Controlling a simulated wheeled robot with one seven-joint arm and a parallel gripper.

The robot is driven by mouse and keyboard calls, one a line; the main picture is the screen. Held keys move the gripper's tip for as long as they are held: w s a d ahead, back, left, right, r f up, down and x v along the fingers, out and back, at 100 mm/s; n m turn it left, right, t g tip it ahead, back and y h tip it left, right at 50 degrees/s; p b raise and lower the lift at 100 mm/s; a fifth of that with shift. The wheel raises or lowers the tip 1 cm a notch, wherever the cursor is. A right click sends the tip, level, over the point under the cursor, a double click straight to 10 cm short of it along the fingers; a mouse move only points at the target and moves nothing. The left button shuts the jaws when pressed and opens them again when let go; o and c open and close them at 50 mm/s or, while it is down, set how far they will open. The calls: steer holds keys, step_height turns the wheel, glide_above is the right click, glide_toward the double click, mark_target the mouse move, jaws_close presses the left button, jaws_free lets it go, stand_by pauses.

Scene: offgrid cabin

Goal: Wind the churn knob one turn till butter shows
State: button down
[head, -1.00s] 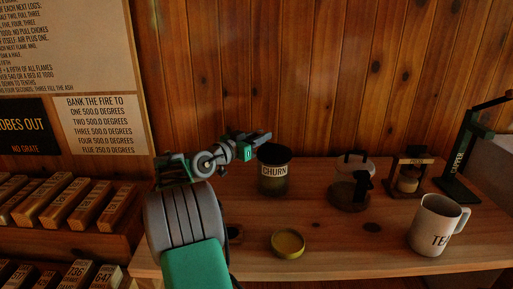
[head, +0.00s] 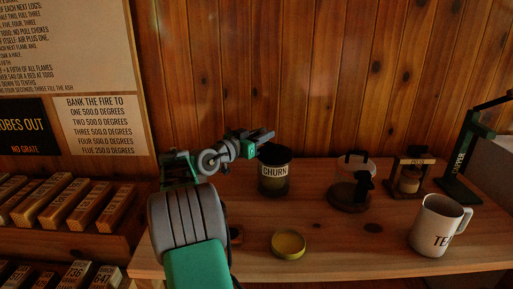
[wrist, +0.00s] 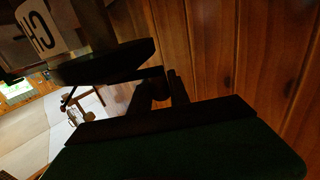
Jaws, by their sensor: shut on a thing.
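The churn (head: 273,184), a dark jar with a dark lid and a white CHURN label, stands upright on the wooden table. My gripper (head: 266,136) is at the lid's back left edge, reaching in from the left. In the wrist view, the churn's dark lid (wrist: 105,62) and part of its label show at upper left. My gripper's fingers (wrist: 163,90) are shut on the small dark churn knob (wrist: 159,88) beside the lid. The knob is mostly hidden between the fingers and dim. I cannot make out any butter inside the jar.
A round yellow-lined dish (head: 288,243) lies in front of the churn. To the right stand a glass pot (head: 350,190), a small press (head: 410,178), a white mug (head: 437,226) and a green-black stand (head: 458,165). The plank wall is close behind.

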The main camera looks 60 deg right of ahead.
steer(key=shift+d+r, duration=0.1)
steer(key=shift+s+d, duration=0.1)
steer(key=shift+d, duration=0.15)
steer(key=shift+s+d, duration=0.1)
steer(key=shift+s+d+b, duration=0.1)
steer(key=shift+d+b, duration=0.15)
steer(key=shift+b, duration=0.15)
steer(key=shift+s, duration=0.1)
steer(key=shift+s+d, duration=0.2)
steer(key=shift+d, duration=0.1)
steer(key=shift+s, duration=0.1)
